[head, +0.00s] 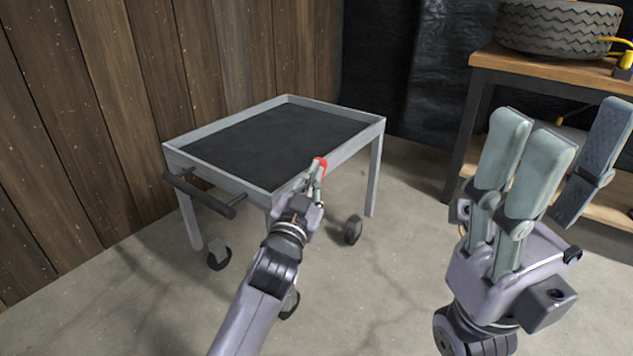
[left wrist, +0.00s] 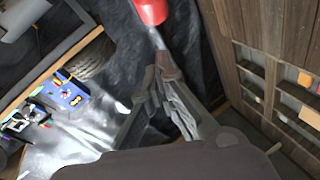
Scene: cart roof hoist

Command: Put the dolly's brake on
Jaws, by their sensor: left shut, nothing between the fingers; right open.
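The dolly is a grey cart with a dark recessed top; its frame rim (head: 225,130) stands near the wooden wall. A red knob (head: 320,163) shows at its near right side. In the left wrist view the red knob (left wrist: 150,10) sits on a thin grey rod (left wrist: 157,38), just beyond my fingertips. My left gripper (head: 317,178) is shut and empty, right by the knob and rod; I cannot tell whether they touch. Its fingers also show in the left wrist view (left wrist: 162,80). My right gripper (head: 560,145) is open and empty, raised to the right, away from the dolly.
The dolly has a dark handle (head: 200,195) at its left end and caster wheels, one (head: 353,231) behind my left gripper. A workbench (head: 482,60) bearing a tire (head: 560,27) stands at the back right. Concrete floor (head: 400,270) is clear between my arms.

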